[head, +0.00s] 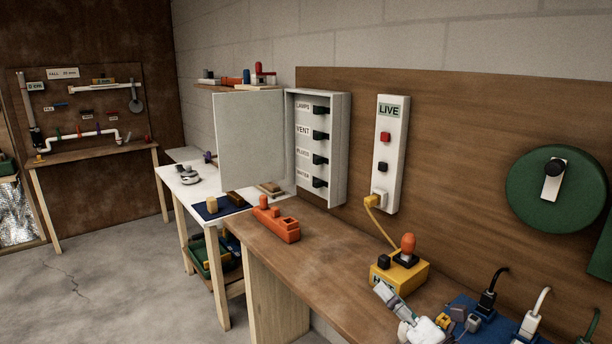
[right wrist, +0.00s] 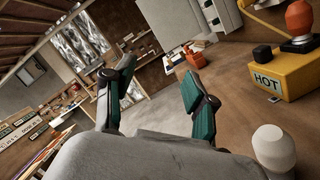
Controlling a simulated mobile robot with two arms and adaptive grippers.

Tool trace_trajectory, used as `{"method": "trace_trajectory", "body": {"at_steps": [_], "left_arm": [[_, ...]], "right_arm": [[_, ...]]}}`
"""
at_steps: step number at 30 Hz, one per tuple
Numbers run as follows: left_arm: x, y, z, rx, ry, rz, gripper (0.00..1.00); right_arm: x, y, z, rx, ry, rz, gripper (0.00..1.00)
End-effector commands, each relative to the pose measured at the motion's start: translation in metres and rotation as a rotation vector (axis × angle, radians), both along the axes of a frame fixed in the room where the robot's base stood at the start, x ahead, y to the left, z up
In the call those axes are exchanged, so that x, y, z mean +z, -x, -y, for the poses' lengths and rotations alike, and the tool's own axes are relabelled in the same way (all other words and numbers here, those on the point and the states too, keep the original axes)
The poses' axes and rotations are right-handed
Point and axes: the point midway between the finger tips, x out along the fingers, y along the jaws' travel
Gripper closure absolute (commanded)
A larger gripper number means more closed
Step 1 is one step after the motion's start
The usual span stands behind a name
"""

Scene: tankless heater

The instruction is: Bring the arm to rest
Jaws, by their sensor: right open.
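My right gripper (head: 401,306) is at the bottom of the head view, low in front of the yellow box marked HOT (head: 400,275). In the right wrist view its two teal-padded fingers (right wrist: 158,78) stand well apart with nothing between them. The yellow box also shows at the right of that view (right wrist: 278,76), beside the fingers and apart from them. My left gripper is in neither view.
An orange block (head: 276,224) lies farther along the wooden bench (head: 325,262). A yellow cord (head: 382,228) runs from the LIVE panel (head: 389,150) to the box. Several plugs stand at the right (head: 488,301). A breaker cabinet (head: 325,170) hangs open. Bench between block and box is clear.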

Motion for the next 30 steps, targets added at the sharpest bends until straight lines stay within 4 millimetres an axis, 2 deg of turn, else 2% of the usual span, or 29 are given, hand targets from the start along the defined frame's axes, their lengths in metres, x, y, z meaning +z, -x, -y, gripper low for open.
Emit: {"method": "trace_trajectory", "body": {"at_steps": [2,5,8,9,12,15,19,24,30], "left_arm": [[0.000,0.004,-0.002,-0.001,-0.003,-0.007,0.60],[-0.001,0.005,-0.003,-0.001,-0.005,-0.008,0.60],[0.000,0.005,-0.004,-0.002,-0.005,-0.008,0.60],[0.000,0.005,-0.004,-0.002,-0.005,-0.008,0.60],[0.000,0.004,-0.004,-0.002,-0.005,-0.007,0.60],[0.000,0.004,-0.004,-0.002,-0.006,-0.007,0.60],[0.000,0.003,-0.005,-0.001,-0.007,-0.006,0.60],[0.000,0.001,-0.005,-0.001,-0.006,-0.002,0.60],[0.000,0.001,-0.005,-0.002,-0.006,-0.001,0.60]], "right_arm": [[-0.002,0.012,0.007,-0.078,-0.235,-0.071,0.44],[-0.018,0.030,0.033,-0.240,-0.597,-0.216,0.44],[-0.063,0.063,0.065,-0.462,-0.973,-0.424,0.44],[-0.087,0.081,0.074,-0.558,-1.107,-0.518,0.44],[-0.139,0.130,0.085,-0.778,-1.356,-0.731,0.44],[-0.175,0.176,0.083,-0.947,-1.508,-0.897,0.44],[-0.202,0.224,0.074,-1.112,-1.623,-1.064,0.44],[-0.221,0.277,0.058,-1.279,-1.711,-1.240,0.44],[-0.229,0.333,0.039,-1.446,-1.768,-1.424,0.44]]}}
